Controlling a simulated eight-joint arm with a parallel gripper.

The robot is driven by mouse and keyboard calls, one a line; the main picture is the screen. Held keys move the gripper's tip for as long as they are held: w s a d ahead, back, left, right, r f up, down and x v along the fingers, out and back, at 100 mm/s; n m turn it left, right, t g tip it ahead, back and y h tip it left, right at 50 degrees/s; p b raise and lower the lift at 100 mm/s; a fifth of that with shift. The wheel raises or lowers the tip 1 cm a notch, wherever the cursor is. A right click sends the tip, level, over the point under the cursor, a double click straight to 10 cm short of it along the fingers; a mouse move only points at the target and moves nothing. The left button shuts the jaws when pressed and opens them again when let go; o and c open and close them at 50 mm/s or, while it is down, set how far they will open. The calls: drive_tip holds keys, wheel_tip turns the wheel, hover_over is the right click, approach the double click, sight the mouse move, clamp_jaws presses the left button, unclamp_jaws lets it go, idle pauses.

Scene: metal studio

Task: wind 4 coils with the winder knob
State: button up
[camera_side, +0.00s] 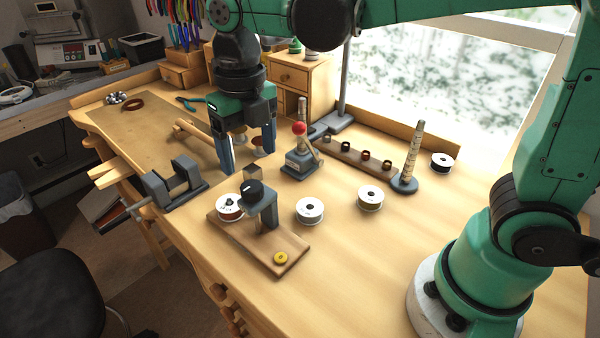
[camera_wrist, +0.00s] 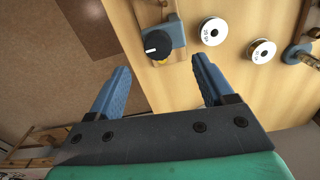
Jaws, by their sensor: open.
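The winder has a wooden base (camera_side: 225,228) with a grey bracket (camera_side: 268,215) and a black knob (camera_side: 254,189) on top. A yellow disc (camera_side: 280,257) lies on the base's near end. In the wrist view the knob (camera_wrist: 157,43) shows a white pointer line and lies ahead of my fingers. My gripper (camera_side: 248,160) is open and empty, pointing down, above and behind the knob, apart from it. Its blue fingers also show in the wrist view (camera_wrist: 162,75).
A wooden rail (camera_side: 345,152) holds several small coils. A tapered mandrel (camera_side: 412,155), a red-knobbed tool (camera_side: 299,160) and a vise (camera_side: 175,187) stand nearby.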

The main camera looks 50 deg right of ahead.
sight(251, 185)
drive_tip(key=shift+a+n, duration=0.15)
drive_tip(key=shift+n, duration=0.25)
drive_tip(key=shift+f, duration=2.8)
clamp_jaws()
drive_tip(key=shift+m, duration=0.3)
